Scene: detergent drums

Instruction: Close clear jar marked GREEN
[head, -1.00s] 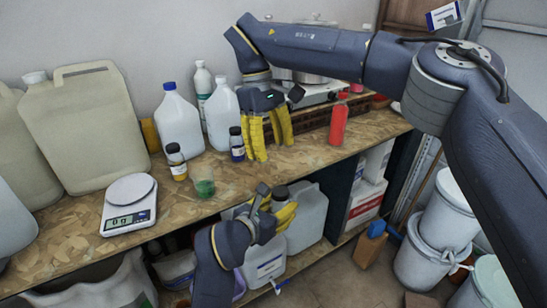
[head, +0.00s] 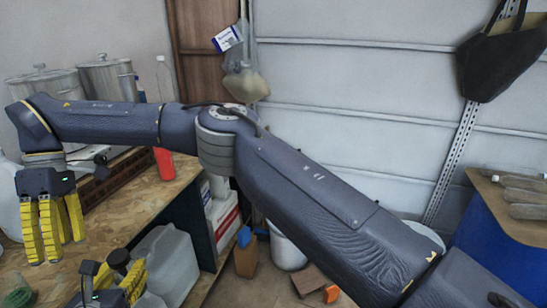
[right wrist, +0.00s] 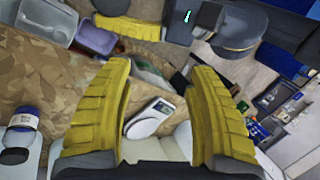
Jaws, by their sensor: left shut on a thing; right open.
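A clear jar with green contents (head: 18,298) stands on the wood-chip bench and shows only in part at the lower left corner of the head view. I cannot see a lid on it. My left gripper (head: 130,280) is low, in front of the bench edge and right of the jar. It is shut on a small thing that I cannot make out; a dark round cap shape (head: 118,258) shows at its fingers. My right gripper (head: 48,232) hangs above the bench, fingers down, open and empty. In the right wrist view its yellow fingers (right wrist: 160,110) stand wide apart.
A red bottle (head: 170,163) stands at the bench's back right. A translucent jug (head: 165,265) is below the bench edge. In the right wrist view are a white scale (right wrist: 150,118) and a blue bottle with a white label (right wrist: 22,122). Steel pots (head: 108,80) stand behind.

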